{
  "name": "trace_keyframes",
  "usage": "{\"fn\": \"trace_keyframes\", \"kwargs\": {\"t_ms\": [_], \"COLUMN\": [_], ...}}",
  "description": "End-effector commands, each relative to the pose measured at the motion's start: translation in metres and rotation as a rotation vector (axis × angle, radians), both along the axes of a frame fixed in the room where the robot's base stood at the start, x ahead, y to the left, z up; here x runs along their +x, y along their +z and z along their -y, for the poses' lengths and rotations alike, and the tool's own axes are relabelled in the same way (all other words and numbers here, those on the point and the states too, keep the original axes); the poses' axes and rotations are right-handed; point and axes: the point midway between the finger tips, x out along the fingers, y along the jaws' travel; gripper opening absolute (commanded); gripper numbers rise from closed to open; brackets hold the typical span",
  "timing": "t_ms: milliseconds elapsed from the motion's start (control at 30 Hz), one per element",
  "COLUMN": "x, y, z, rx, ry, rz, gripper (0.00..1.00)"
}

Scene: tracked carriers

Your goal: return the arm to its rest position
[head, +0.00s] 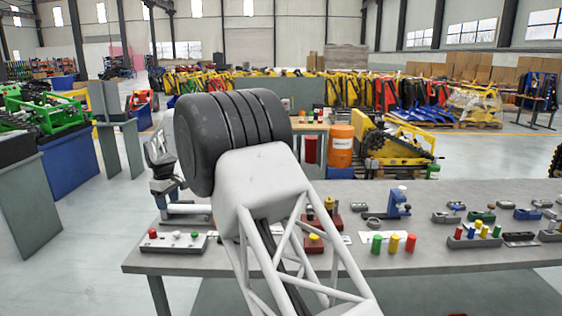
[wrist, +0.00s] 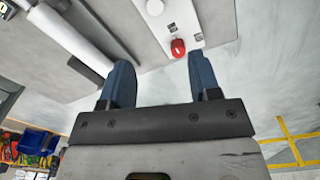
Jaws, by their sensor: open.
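My gripper (wrist: 160,72) shows in the wrist view with its two blue fingers wide apart and nothing between them. A red knob on a pale button box (wrist: 168,24) lies beyond the gap between the fingertips, apart from them. In the head view my arm rises from the bottom centre, with a white lattice link and a large black ribbed joint. A button box (head: 164,243) lies at the table's front left.
The grey table (head: 470,195) carries red, yellow and green cylinders (head: 393,244), a blue device (head: 399,205) and several small fixtures on the right. A white bar (head: 187,208) lies left of my arm. An orange barrel (head: 341,146) stands behind.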

Motion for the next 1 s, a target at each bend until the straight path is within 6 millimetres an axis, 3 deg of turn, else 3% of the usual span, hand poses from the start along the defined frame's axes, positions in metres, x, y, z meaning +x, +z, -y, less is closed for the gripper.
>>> {"fn": "trace_keyframes", "kwargs": {"t_ms": [33,467,1000], "x": [-0.002,-0.036,-0.111], "y": [0.011,0.078,0.139], "z": [0.017,0.135,0.275], "rx": [0.003,0.02,0.043], "ry": [-0.023,-0.202,-0.426], "rz": [0.004,0.027,0.059], "gripper": [0.57,0.57,0.57]}}
